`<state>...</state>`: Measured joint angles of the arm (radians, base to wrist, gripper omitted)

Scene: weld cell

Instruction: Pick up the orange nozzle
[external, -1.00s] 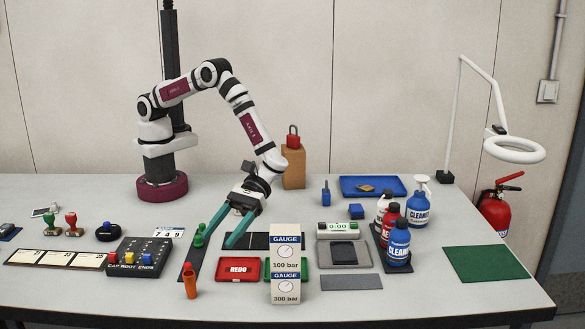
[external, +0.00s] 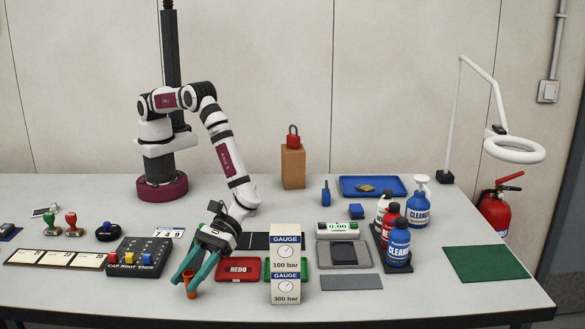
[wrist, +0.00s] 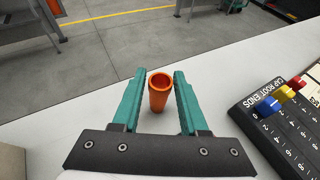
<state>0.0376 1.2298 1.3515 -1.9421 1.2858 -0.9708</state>
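The orange nozzle (external: 191,287) stands upright near the front edge of the table, partly hidden by my gripper's fingers in the external view. In the wrist view the nozzle (wrist: 159,92) shows its open round top and lies between the two teal fingers. My gripper (external: 184,284) is open, with a finger on each side of the nozzle. In the wrist view small gaps show between the nozzle and the fingers of my gripper (wrist: 160,80).
The black cap-and-root-ends block (external: 140,258) is left of my gripper. The red REDO tray (external: 238,270) and gauge boxes (external: 285,265) stand to its right. The table's front edge is close by.

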